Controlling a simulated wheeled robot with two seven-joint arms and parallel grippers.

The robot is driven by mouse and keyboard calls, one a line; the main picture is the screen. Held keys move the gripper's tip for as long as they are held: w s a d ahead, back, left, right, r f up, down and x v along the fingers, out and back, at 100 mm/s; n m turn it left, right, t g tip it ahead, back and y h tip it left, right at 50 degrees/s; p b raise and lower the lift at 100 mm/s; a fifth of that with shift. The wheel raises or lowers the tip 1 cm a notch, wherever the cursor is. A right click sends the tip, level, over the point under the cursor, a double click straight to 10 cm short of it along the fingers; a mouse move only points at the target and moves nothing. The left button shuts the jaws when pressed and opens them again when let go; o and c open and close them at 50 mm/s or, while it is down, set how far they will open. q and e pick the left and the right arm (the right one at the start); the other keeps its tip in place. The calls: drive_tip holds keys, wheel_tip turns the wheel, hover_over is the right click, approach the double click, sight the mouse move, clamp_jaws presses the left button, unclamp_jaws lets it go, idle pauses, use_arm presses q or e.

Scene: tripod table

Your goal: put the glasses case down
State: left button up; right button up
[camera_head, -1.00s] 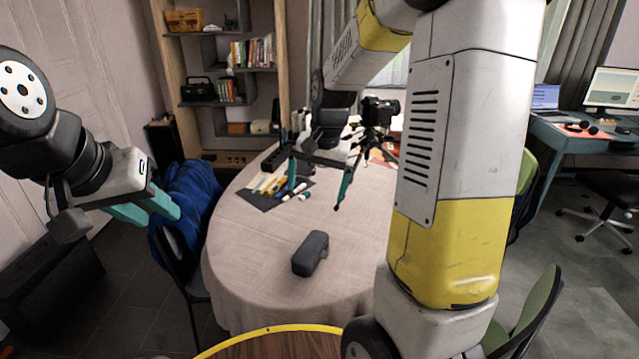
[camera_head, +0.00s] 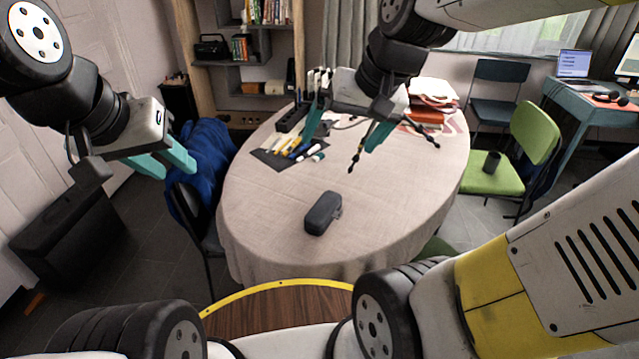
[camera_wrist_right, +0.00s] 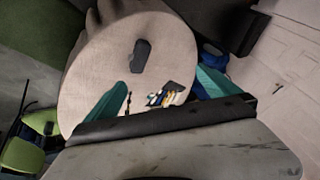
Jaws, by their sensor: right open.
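The dark grey glasses case (camera_head: 323,213) lies on the near half of the oval table (camera_head: 270,225), apart from both grippers. It also shows in the right wrist view (camera_wrist_right: 141,54), lying on the cloth. My right gripper (camera_head: 345,135) is open and empty, above the far part of the table, beyond the case. Its two teal fingers are spread wide in the right wrist view (camera_wrist_right: 155,95). My left gripper (camera_head: 180,163) is off the table's left side, near a blue garment, with nothing seen in its teal fingers; how far apart they are is unclear.
A dark mat with several pens and markers (camera_head: 285,152) lies at the table's far left. Folded cloths (camera_head: 432,95) are piled at the far right. A green chair (camera_head: 510,165) with a dark cup stands to the right. The cloth around the case is clear.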

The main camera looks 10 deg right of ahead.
drive_tip(key=w+f+m+g, duration=0.25)
drive_tip(key=w+f, duration=0.35)
drive_tip(key=w, duration=0.3)
drive_tip(key=m+g+h, duration=0.2)
drive_tip(key=m+h, duration=0.1)
drive_tip(key=m, duration=0.1)
hover_over(327, 208)
drive_tip(key=f, duration=2.3)
drive_tip(key=shift+d+f, duration=0.1)
drive_tip(key=shift+d, duration=0.1)
wheel_tip(327, 208, down, 8)
drive_tip(key=shift+a+r, duration=0.1)
drive_tip(key=shift+r, duration=0.15)
drive_tip(key=c, duration=1.6)
drive_tip(key=shift+c, duration=0.2)
drive_tip(key=shift+r, duration=0.1)
